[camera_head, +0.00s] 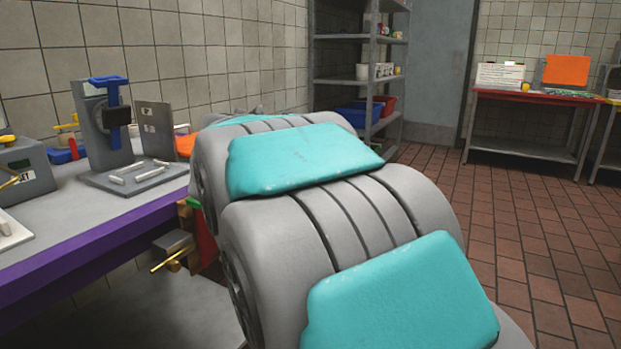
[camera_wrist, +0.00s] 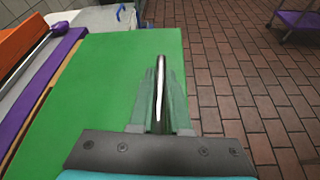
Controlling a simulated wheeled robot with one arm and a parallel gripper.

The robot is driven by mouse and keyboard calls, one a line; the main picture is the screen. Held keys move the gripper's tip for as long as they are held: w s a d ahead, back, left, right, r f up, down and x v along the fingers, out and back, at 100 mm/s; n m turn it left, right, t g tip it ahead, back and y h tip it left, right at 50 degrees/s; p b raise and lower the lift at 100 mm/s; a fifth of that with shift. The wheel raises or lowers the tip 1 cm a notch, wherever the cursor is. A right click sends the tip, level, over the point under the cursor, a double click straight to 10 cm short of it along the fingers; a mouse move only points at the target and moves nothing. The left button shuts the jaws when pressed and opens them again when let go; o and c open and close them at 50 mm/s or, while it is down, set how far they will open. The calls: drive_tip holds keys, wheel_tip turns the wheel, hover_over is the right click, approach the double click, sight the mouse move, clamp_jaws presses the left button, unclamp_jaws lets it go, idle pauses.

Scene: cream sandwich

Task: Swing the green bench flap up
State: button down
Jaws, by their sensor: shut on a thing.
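The green bench flap (camera_wrist: 105,75) fills the left and middle of the wrist view as a broad flat panel. Its long left side runs beside the purple bench edge, and its right side borders the tiled floor. My gripper (camera_wrist: 162,85) is over the flap near its right side, its fingers shut on a thin pale bar (camera_wrist: 161,70) that looks like the flap's handle. How the bar joins the flap is hidden by the fingers. In the head view my arm covers nearly all of the flap and my gripper, so the flap's angle is hard to tell.
A grey bench (camera_head: 60,222) with a purple front edge (camera_head: 95,247) stands at left, carrying a grey stand with a blue handle (camera_head: 108,80) and other tools. Shelves (camera_head: 346,42) and a red-edged table (camera_head: 530,97) stand farther back. Brick-tiled floor (camera_head: 510,220) is clear at right.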

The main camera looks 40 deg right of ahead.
drive_tip(key=shift+w+r, duration=0.1)
drive_tip(key=shift+r, duration=0.35)
drive_tip(key=c, duration=1.2)
unclamp_jaws()
drive_tip(key=shift+o, duration=0.2)
drive_tip(key=shift+f, duration=0.1)
drive_tip(key=shift+a, duration=0.1)
drive_tip(key=shift+v, duration=3.85)
